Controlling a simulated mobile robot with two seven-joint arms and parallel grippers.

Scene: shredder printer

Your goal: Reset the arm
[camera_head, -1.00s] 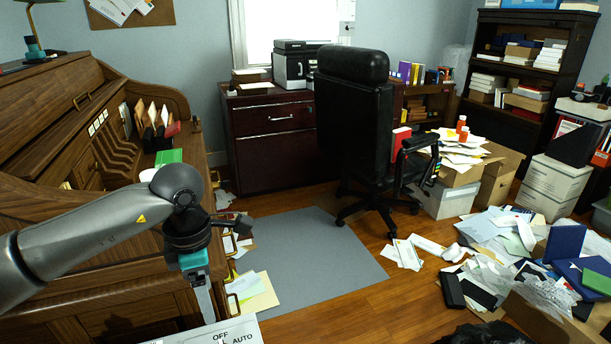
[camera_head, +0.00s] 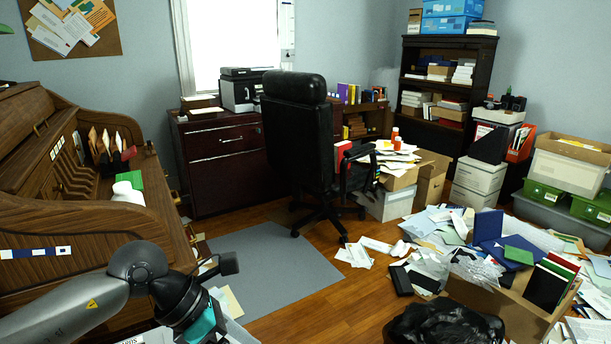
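My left arm (camera_head: 75,312) comes in from the lower left, its grey links ending in a dark wrist. The teal part of my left gripper (camera_head: 206,325) shows at the bottom edge. Its fingertips are not clearly visible, so I cannot tell whether it is open or shut or holds anything. My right arm and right gripper are not in view.
A wooden roll-top desk (camera_head: 115,245) stands close at the left. A black office chair (camera_head: 298,125) stands mid-room by a dark cabinet (camera_head: 225,170). Papers (camera_head: 435,225), boxes and a black bag (camera_head: 440,325) clutter the right. The grey mat (camera_head: 280,275) has free room.

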